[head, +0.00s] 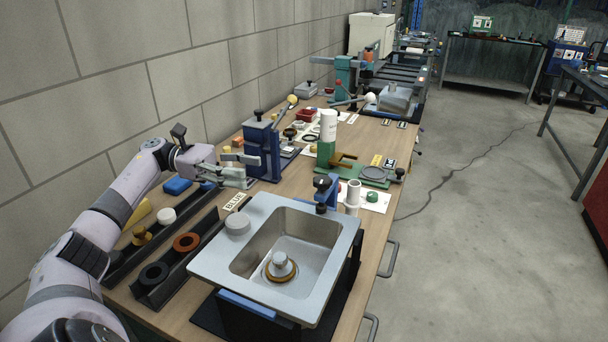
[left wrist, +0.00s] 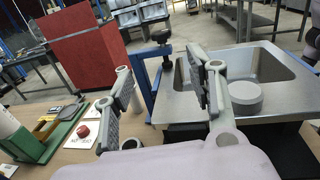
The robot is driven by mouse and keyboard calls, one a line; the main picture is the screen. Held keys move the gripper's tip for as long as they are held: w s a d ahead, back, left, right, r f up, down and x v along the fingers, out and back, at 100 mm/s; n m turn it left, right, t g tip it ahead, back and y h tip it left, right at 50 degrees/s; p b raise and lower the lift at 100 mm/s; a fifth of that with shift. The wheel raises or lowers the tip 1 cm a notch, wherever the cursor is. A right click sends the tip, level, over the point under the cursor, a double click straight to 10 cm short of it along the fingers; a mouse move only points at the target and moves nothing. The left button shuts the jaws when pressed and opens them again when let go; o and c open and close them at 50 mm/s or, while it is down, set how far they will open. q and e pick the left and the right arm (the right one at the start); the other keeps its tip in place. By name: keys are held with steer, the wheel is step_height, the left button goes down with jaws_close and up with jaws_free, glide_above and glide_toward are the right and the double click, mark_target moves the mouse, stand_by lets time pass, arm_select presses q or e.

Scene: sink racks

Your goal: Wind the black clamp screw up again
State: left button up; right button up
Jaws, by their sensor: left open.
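The black clamp screw (head: 322,182) sits in a blue clamp frame (head: 333,194) at the far right corner of the steel sink (head: 214,263). In the left wrist view the screw's black knob (left wrist: 162,36) stands on top of the blue frame (left wrist: 148,72), with a dark lower end near the sink rim. I cannot tell whether that end touches the rim. My left gripper (head: 253,171) is open and empty, beside the blue press and left of the clamp, apart from it. Its two fingers (left wrist: 162,70) show either side of the clamp in the left wrist view. My right gripper is not in view.
A blue press (head: 263,152) with its own black knob stands close to the left gripper. A green stand (head: 326,154) with a white cylinder (head: 328,125) is behind the clamp. A white pipe (head: 352,195) stands right of the clamp. Dark racks (head: 185,262) lie left of the sink.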

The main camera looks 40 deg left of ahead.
arm_select(q)
steer(key=p, duration=0.2)
glide_toward(323, 179)
steer(key=p+x, duration=0.3)
steer(key=x, duration=0.6)
steer(key=shift+f, duration=0.1)
steer(key=shift+w+d+p, duration=0.1)
steer(key=shift+d+p, duration=0.15)
steer(key=shift+p, duration=0.05)
steer(key=shift+w+d+f, duration=0.1)
steer(key=shift+d, duration=0.1)
steer(key=shift+c, duration=0.5)
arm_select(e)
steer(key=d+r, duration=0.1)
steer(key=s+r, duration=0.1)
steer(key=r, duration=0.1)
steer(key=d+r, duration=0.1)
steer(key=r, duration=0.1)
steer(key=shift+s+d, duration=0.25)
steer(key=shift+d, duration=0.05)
arm_select(q)
steer(key=c, duration=1.1)
